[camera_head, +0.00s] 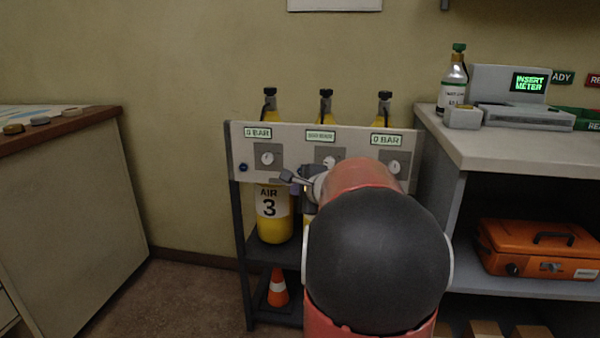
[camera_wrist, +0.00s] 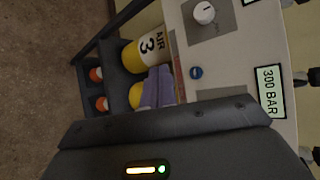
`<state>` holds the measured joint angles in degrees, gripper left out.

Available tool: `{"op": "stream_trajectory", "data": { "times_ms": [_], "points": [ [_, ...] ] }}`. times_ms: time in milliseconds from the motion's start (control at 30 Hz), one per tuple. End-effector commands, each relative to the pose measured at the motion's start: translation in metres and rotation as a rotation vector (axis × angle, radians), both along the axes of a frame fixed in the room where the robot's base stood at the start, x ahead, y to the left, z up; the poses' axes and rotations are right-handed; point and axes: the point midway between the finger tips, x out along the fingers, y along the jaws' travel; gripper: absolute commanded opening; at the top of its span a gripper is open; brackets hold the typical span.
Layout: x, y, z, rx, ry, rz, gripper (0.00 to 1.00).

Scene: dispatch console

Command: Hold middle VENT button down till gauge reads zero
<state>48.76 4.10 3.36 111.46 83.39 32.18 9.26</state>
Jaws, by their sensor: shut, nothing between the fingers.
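The grey-white panel (camera_head: 290,140) carries three gauge displays. The left display (camera_head: 258,133) and right display (camera_head: 386,139) read 0 BAR. The middle display (camera_head: 320,136) is too small to read there, but reads 300 BAR in the wrist view (camera_wrist: 271,91). The middle blue VENT button (camera_wrist: 196,72) shows in the wrist view and is hidden by my arm in the head view. My gripper (camera_head: 286,176) is shut and empty, in front of the panel's lower part. Its fingers (camera_wrist: 158,86) appear beside the middle button, apart from it in the picture.
Yellow cylinders stand behind the panel, one marked AIR 3 (camera_head: 270,210). An orange cone (camera_head: 278,288) is on the shelf below. A bench with a bottle (camera_head: 453,85) and a meter (camera_head: 515,100) is at right, a counter (camera_head: 60,135) at left.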

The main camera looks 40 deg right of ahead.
Motion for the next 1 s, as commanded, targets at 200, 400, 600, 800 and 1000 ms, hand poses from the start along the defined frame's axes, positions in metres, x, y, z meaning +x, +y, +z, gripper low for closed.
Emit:
{"op": "stream_trajectory", "data": {
  "times_ms": [200,400,600,800,1000],
  "points": [
    [0.019,-0.023,0.003,0.001,0.002,-0.001,0.0],
    [0.037,-0.043,0.001,0.0,0.001,0.0,0.0],
    [0.048,-0.056,0.0,0.0,0.001,0.002,0.0],
    [0.051,-0.059,0.0,-0.001,0.0,0.001,0.0],
    [0.051,-0.059,0.0,-0.001,0.0,0.0,0.0]
  ]
}}
